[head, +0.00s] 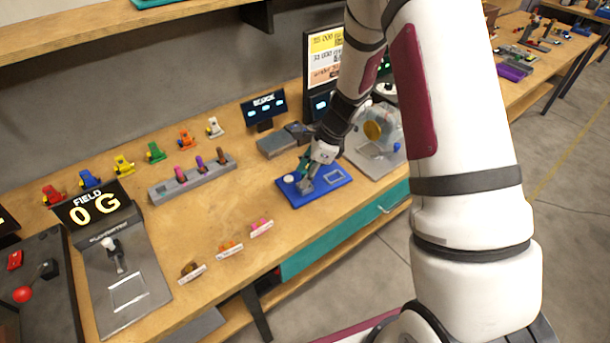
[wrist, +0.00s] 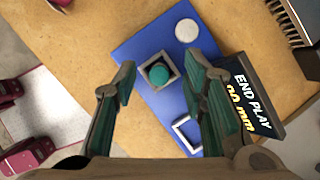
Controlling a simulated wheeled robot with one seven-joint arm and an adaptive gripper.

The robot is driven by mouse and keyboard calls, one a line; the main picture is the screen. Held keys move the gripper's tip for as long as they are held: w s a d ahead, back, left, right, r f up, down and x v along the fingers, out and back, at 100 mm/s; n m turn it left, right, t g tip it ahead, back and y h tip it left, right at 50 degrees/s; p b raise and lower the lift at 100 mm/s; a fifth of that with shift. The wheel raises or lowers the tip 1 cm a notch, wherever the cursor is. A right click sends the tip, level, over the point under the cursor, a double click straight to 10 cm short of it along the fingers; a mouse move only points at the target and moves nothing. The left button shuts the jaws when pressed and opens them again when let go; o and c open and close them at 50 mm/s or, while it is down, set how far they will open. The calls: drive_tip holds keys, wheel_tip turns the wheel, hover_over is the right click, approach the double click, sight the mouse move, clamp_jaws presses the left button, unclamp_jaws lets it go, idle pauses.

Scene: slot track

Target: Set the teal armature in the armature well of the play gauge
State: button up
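The play gauge is a blue board (wrist: 145,45) with a grey square well, a white round button (wrist: 186,32) and a white square outline (wrist: 188,135). The teal armature (wrist: 159,74) shows as a round teal top inside the grey square well (wrist: 146,79); how deep it sits cannot be told. My gripper (wrist: 163,70) is open, its teal-padded fingers apart on either side of the well, with gaps to the armature. In the head view the blue board (head: 318,195) lies under my gripper (head: 306,174), which hides the armature.
A display reading END PLAY (wrist: 245,100) stands beside the board. A grey rack with coloured pieces (head: 195,180) and small labelled pieces (head: 230,250) are to the left. A clear-domed device (head: 385,130) stands close on the right. Bare wood lies in front of the board.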

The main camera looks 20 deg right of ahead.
drive_tip(key=v, duration=1.1)
drive_tip(key=s+a+r+n, duration=0.2)
drive_tip(key=s+r+n, duration=0.3)
drive_tip(key=r, duration=0.2)
drive_tip(key=s+a+r+n, duration=0.3)
drive_tip(key=s+r+n, duration=0.2)
drive_tip(key=r, duration=0.3)
drive_tip(key=s+r+n+t+h, duration=0.1)
drive_tip(key=s+r+n+h, duration=0.1)
drive_tip(key=s+n, duration=0.4)
drive_tip(key=s+r+n+t+h, duration=0.2)
drive_tip(key=s+r+n, duration=0.2)
drive_tip(key=s, duration=0.5)
drive_tip(key=shift+s+d+n+t, duration=0.3)
drive_tip(key=shift+s+d+n, duration=0.1)
drive_tip(key=shift+n, duration=0.8)
drive_tip(key=shift+r, duration=0.15)
